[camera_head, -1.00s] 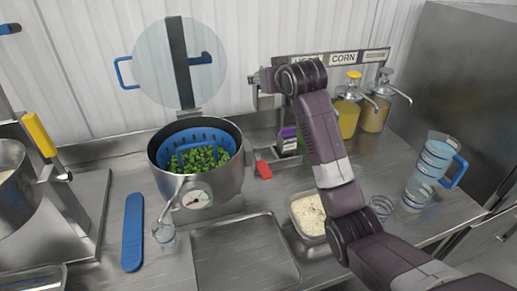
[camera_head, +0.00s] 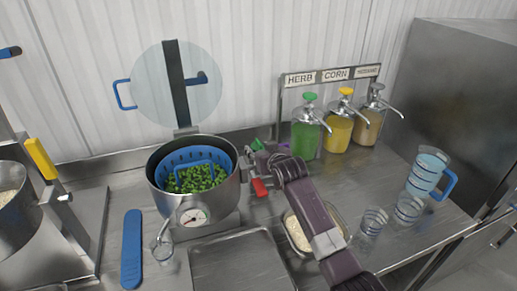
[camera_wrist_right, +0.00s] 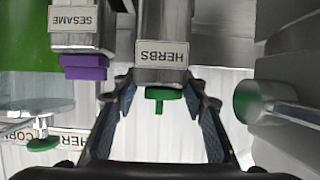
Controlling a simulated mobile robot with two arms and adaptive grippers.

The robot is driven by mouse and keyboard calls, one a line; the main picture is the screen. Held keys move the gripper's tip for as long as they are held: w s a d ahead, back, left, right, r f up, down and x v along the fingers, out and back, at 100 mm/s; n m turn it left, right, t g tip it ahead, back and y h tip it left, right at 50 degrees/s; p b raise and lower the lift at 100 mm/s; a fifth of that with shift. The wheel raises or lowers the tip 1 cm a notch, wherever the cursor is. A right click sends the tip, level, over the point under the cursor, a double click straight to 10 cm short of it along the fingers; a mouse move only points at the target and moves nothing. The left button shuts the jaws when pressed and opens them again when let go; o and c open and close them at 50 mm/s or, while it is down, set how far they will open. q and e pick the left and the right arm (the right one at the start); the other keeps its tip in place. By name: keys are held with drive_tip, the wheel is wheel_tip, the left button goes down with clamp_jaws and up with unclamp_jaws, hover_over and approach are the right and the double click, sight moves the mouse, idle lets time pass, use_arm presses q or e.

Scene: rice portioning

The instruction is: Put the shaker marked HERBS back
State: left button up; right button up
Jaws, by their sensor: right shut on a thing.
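The shaker marked HERBS (camera_wrist_right: 162,25) shows in the right wrist view as a grey metal body with a white label and a small green part. My right gripper (camera_wrist_right: 165,85) is shut on it, with one finger on each side. In the head view my right gripper (camera_head: 268,160) is low, just right of the pot, and a green tip (camera_head: 257,145) shows beside it. The shaker marked SESAME (camera_wrist_right: 82,42), with a purple part, is beside the HERBS shaker in the wrist view. Whether the HERBS shaker rests on anything is hidden.
The pot (camera_head: 222,205) with a blue basket of green pieces stands left of my gripper; a red handle (camera_head: 260,187) is close by. Several pump dispensers (camera_head: 305,138) stand behind right. A rice tray (camera_head: 290,230) and clear cups (camera_head: 373,222) are at the front right.

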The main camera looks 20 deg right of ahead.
drive_tip(key=shift+f, duration=0.1)
drive_tip(key=shift+f, duration=0.65)
drive_tip(key=o, duration=1.2)
drive_tip(key=shift+o, duration=0.2)
